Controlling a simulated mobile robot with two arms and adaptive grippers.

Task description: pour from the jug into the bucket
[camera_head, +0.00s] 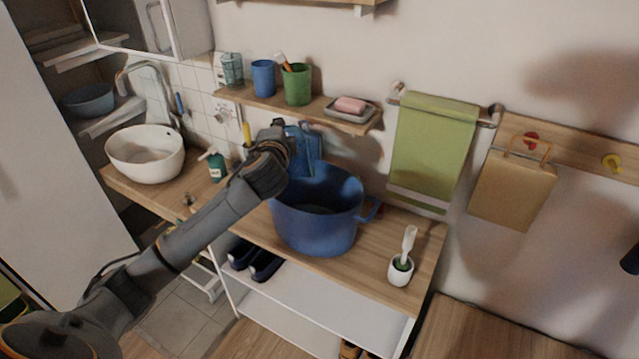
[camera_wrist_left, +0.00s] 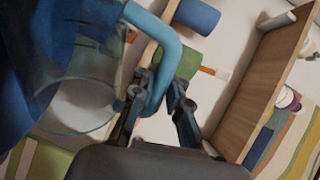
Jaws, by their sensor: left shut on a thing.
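The blue bucket (camera_head: 312,232) stands upright on the wooden counter, its opening facing up and its inside dark. The jug (camera_head: 313,152), blue and see-through, is held above the bucket's back rim; my left gripper (camera_head: 284,132) covers part of it. In the left wrist view, the left gripper (camera_wrist_left: 160,88) is shut on the jug's light blue handle (camera_wrist_left: 168,45), and the clear jug body (camera_wrist_left: 88,95) is to the left. I cannot tell the jug's exact tilt or see any liquid. My right gripper is not clearly in view.
A wall shelf (camera_head: 330,115) with cups and a soap dish is close behind the jug. A white basin (camera_head: 145,152) and green soap bottle (camera_head: 216,166) are on the left. A white brush holder (camera_head: 400,271) stands on the right. Bare counter (camera_head: 375,245) lies right of the bucket.

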